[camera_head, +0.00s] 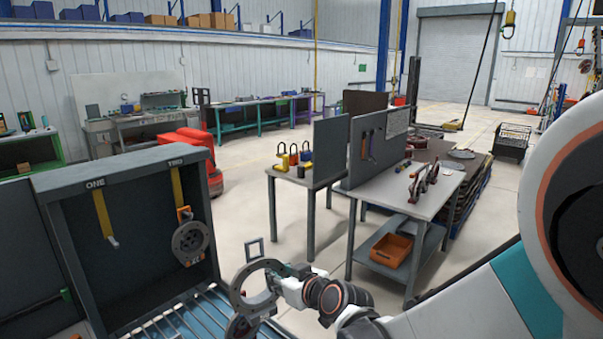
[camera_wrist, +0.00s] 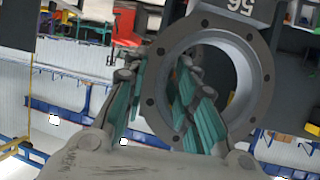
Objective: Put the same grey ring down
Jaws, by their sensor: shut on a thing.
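The grey ring (camera_head: 238,290) is a flat flange with small bolt holes around a large opening. My gripper (camera_head: 279,272) is shut on the right side of its rim in the head view and holds it up in front of the slatted rollers. In the wrist view the ring (camera_wrist: 262,75) faces the camera, with the teal fingers of my gripper (camera_wrist: 160,75) at its left side. A dark block marked 56 (camera_wrist: 236,9) shows at the ring's top edge there. The ring's lower part in the head view merges with another grey shape, so I cannot tell them apart.
A dark cabinet (camera_head: 62,182) has yellow hooks labelled ONE and TWO. Hook ONE (camera_head: 105,215) is bare; a round grey part (camera_head: 190,240) hangs at TWO. The roller bed (camera_head: 185,318) lies below. A grey workbench (camera_head: 385,195) with an orange bin (camera_head: 391,250) stands right.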

